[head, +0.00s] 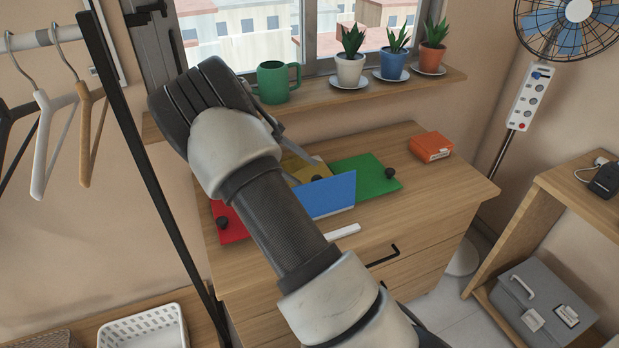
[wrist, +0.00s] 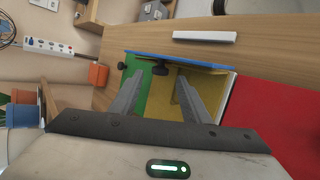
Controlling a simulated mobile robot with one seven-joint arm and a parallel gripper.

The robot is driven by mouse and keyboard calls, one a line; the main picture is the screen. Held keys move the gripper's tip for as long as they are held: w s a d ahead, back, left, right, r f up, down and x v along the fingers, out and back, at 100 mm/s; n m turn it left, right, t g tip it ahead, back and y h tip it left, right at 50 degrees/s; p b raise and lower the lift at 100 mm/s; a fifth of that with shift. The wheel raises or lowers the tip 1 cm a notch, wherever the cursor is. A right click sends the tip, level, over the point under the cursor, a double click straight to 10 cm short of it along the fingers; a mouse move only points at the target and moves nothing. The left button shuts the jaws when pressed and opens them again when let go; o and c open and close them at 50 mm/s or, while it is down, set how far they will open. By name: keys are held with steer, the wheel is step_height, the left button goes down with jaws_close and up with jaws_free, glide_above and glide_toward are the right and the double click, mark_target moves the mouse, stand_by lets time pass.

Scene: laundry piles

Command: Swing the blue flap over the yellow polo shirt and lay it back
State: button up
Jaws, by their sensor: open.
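The folding board lies on the dresser top, with a red panel (head: 230,226) at left and a green panel (head: 378,180) at right. Its blue flap (head: 327,197) stands raised on edge at the near side; the wrist view shows it nearly edge-on (wrist: 180,61). The yellow polo shirt (head: 300,172) lies in the middle, partly hidden by the flap and my arm; it also shows in the wrist view (wrist: 170,104). My gripper (wrist: 160,88) is open over the shirt, fingers apart and pointing toward the flap. I cannot tell whether a finger touches the flap.
A white bar (head: 343,231) lies in front of the board. An orange box (head: 431,147) sits at the dresser's back right. A green mug (head: 277,82) and potted plants (head: 391,58) stand on the sill. The dresser's front right is clear.

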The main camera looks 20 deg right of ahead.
mark_target(319, 195)
steer(key=shift+x, duration=1.75)
jaws_close()
